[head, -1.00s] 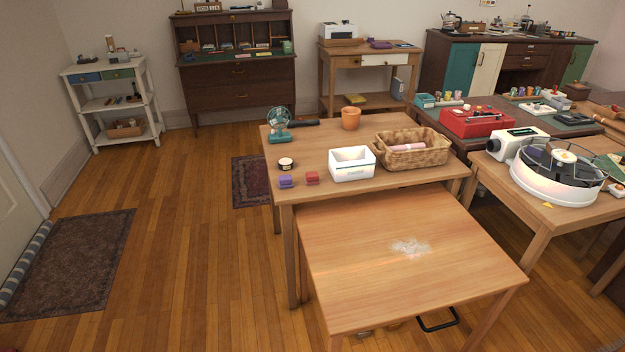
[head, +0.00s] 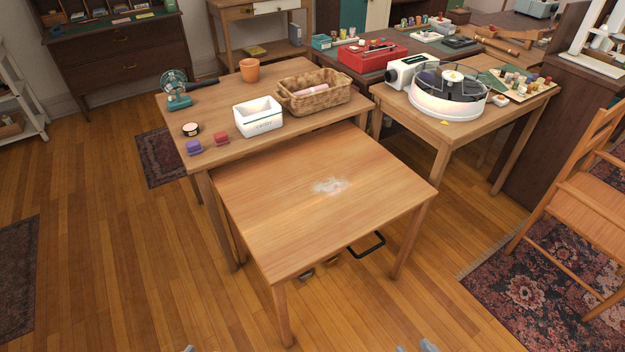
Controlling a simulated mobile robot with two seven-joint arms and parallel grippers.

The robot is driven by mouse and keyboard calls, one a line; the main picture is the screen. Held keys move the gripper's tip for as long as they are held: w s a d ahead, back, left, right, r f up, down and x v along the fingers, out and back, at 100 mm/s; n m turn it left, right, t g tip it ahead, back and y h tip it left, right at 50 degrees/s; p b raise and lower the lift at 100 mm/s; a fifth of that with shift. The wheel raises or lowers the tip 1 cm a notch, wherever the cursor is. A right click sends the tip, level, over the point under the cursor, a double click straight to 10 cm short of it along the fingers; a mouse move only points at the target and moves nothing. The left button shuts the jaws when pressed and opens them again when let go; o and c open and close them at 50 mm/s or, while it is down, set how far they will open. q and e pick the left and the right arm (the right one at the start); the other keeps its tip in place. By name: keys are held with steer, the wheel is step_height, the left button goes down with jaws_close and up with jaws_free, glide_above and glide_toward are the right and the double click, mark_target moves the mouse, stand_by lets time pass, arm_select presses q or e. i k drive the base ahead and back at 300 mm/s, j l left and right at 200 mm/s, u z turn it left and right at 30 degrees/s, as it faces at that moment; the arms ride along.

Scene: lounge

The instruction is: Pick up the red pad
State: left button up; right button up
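The red pad (head: 221,139) is a small red block near the front left edge of the rear wooden table (head: 215,111) in the head view. A similar purple pad (head: 194,147) sits just to its left, close beside it. Small grey tips at the bottom edge look like my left gripper (head: 188,349) and my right gripper (head: 428,346). Both are far from the red pad, and nearly all of each is cut off. Whether they are open or shut does not show.
A white box (head: 258,124), wicker basket (head: 340,96), orange pot (head: 249,70), small round tin (head: 191,130) and teal fan (head: 177,100) share the table. A lower table (head: 290,215) with a whitish patch stands in front. Wooden floor (head: 130,260) is open on the left; a chair (head: 580,200) stands right.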

mark_target(221, 138)
steer(key=j+z, duration=0.15)
steer(key=z, duration=0.25)
steer(key=i+j+z, duration=0.1)
steer(key=z, duration=0.25)
steer(key=j+z, duration=0.25)
steer(key=z, duration=0.15)
steer(key=j+z, duration=0.2)
steer(key=j, duration=0.2)
steer(key=k+j+z, duration=0.1)
steer(key=j+z, duration=0.15)
steer(key=k+j, duration=0.1)
steer(key=j, duration=0.3)
steer(key=j+z, duration=0.1)
steer(key=j, duration=0.35)
steer(key=k+j+z, duration=0.1)
steer(key=j, duration=0.3)
steer(key=k+j, duration=0.15)
steer(key=j, duration=0.25)
